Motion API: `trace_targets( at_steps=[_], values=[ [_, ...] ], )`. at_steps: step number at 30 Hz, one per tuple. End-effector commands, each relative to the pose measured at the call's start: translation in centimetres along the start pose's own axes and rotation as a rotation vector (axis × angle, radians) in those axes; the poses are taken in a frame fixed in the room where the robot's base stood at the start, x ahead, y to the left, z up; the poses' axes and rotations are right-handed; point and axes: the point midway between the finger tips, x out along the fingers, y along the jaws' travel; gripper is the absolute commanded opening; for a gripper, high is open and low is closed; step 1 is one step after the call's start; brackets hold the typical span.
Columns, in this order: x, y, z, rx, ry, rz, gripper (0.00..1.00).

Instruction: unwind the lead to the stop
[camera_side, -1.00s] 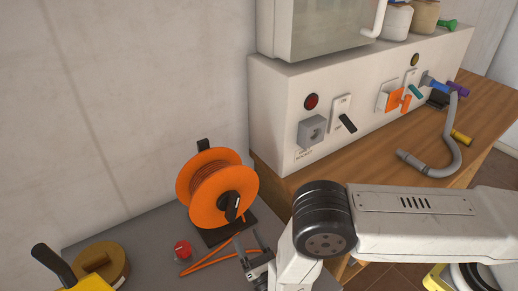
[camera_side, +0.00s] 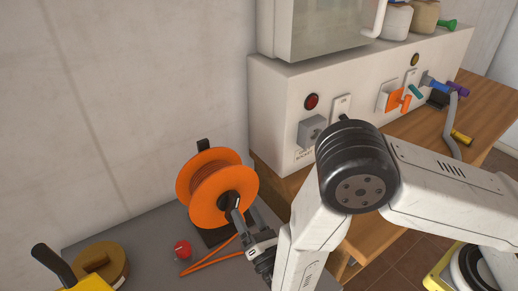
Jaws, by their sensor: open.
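An orange cable reel (camera_side: 200,192) stands on a black stand on the grey surface at the left. Orange lead is wound on its drum, and a loose length of lead (camera_side: 212,262) lies on the grey surface in front of it. My gripper (camera_side: 237,218) is open at the reel's front hub, by the black crank handle. The handle is mostly hidden behind the fingers. I cannot tell whether the fingers touch it.
A red knob-like object (camera_side: 182,250) lies left of the loose lead.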

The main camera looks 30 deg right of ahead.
Motion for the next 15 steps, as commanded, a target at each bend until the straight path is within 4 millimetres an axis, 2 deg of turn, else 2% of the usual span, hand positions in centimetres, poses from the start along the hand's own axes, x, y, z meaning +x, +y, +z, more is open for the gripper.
trace_targets(
  at_steps=[15],
  values=[
    [0.27,-0.13,0.13,0.725,0.072,-0.059,0.68]
  ],
)
